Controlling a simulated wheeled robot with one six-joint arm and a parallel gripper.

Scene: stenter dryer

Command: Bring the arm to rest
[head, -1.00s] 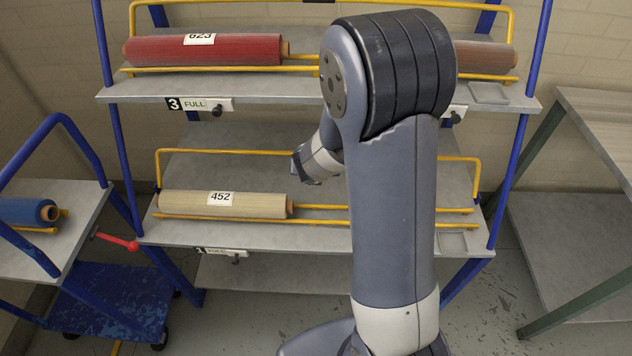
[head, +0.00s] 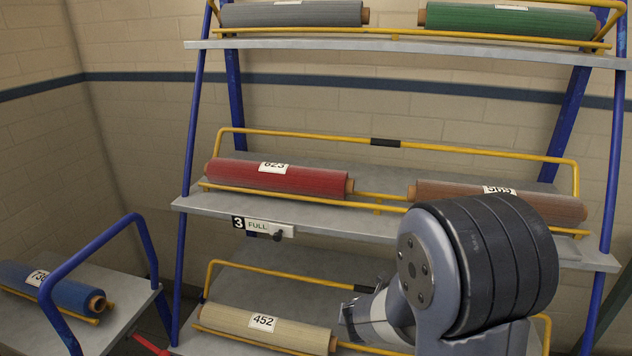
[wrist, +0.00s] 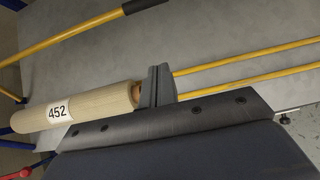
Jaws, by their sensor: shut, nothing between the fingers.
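My arm (head: 470,270) rises at the lower right of the head view, folded at the elbow, with its wrist pointing back toward the rack. My gripper (wrist: 158,84) shows in the wrist view with its two grey fingers shut together and nothing between them. In that view it overlaps the right end of the cream roll labelled 452 (wrist: 90,108); I cannot tell the gap. In the head view the cream roll (head: 265,328) lies on the lower shelf, left of my wrist. The fingertips are not clear there.
The blue-framed rack holds a red roll 623 (head: 285,178) and a brown roll (head: 500,202) on the middle shelf, grey (head: 290,14) and green (head: 510,22) rolls on top. Yellow rails (head: 370,142) edge the shelves. A blue roll (head: 55,287) lies on a stand at left.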

